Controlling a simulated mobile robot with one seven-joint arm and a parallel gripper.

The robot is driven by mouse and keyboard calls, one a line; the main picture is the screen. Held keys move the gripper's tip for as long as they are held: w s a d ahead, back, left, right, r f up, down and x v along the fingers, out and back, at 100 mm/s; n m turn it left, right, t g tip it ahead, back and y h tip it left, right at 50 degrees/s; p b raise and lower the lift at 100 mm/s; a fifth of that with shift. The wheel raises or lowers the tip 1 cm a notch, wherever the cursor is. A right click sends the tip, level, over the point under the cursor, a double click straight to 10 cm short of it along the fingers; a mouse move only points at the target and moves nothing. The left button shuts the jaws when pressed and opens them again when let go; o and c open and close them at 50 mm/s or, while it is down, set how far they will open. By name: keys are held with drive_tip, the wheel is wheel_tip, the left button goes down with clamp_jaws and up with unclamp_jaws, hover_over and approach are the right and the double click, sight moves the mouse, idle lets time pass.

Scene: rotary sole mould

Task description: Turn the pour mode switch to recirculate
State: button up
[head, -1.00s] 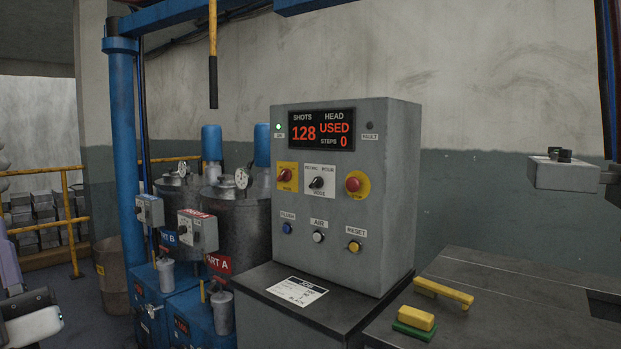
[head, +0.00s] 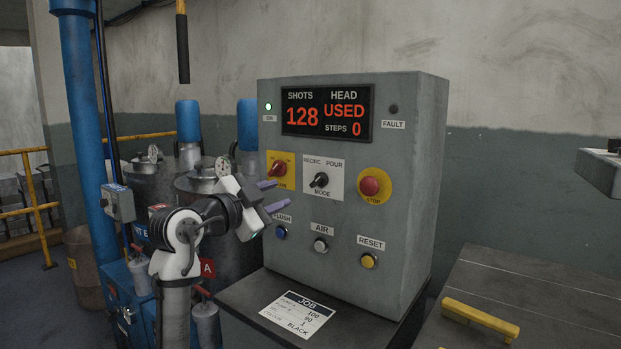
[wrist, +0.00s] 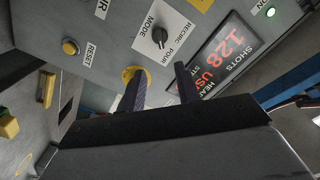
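The pour mode switch (head: 319,180) is a small black knob on a white plate (head: 335,165) marked RECIRC, POUR and MODE, in the middle of the grey control box. It also shows at the top of the wrist view (wrist: 160,38). I cannot tell for certain which label the knob points at. My gripper (head: 272,196) is at the left of the panel in the head view, left of and slightly below the switch. Its two purple fingers are apart with nothing between them. In the wrist view the fingertips (wrist: 159,76) are below the knob, not touching it.
A red main knob (head: 278,170) is left of the switch and close to my fingers; a red stop button (head: 369,187) is right of it. Blue (head: 281,232), white (head: 321,245) and yellow (head: 369,261) buttons lie below. The display (head: 328,112) reads 128, USED, 0.

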sight(317, 180)
drive_tip(key=p+x, duration=0.4)
drive_tip(key=x, duration=0.9)
clamp_jaws()
